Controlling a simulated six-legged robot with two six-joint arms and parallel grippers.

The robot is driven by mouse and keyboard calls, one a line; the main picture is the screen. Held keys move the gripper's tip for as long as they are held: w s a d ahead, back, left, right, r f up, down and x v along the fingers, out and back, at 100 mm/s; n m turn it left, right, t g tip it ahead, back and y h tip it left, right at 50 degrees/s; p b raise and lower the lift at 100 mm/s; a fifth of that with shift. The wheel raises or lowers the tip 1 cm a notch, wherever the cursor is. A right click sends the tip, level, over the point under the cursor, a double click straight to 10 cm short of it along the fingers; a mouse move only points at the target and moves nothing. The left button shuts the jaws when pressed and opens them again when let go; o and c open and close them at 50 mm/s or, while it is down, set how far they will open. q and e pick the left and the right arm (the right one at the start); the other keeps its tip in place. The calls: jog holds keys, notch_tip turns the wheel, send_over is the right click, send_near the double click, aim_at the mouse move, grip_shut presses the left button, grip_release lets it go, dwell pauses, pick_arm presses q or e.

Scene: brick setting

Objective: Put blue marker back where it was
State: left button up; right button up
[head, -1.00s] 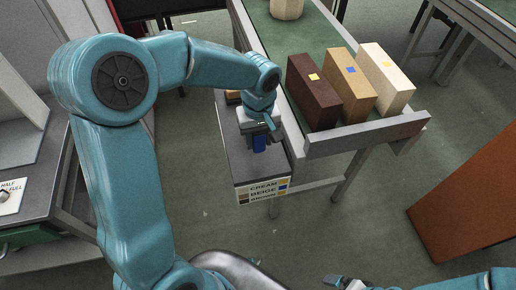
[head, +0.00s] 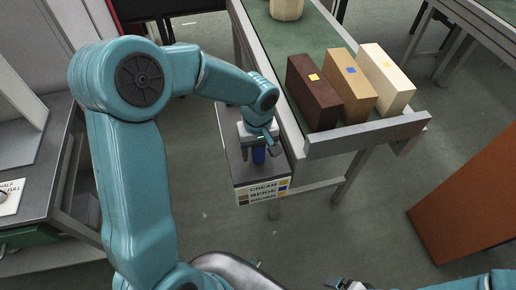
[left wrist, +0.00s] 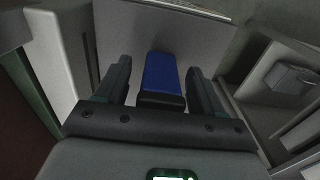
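The blue marker (head: 259,156) is a small blue block with a black end, on or just above the front part of a grey stand (head: 240,170). In the left wrist view the marker (left wrist: 162,75) lies between the two dark fingers of my left gripper (left wrist: 158,75), with narrow gaps beside it. My left gripper (head: 259,147) is open around the marker. I cannot tell for certain whether the marker's lower end touches the stand. My right gripper (head: 350,285) shows only partly at the bottom edge; its fingers are not clear.
The stand's front label (head: 263,191) reads cream, beige, brown with colour patches. Beside it, a green conveyor (head: 315,40) carries a brown brick (head: 312,95), a tan brick (head: 347,90) and a cream brick (head: 386,82), with a grey end stop (head: 365,137). An orange-brown panel (head: 475,200) stands right.

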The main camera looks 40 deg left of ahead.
pick_arm(q)
jog(key=shift+w+r, duration=0.1)
jog(key=shift+r, duration=0.4)
notch_tip(320, 180, up, 11)
jog(key=shift+r+p, duration=0.15)
jog(key=shift+p, duration=0.45)
jog(key=shift+s, duration=0.2)
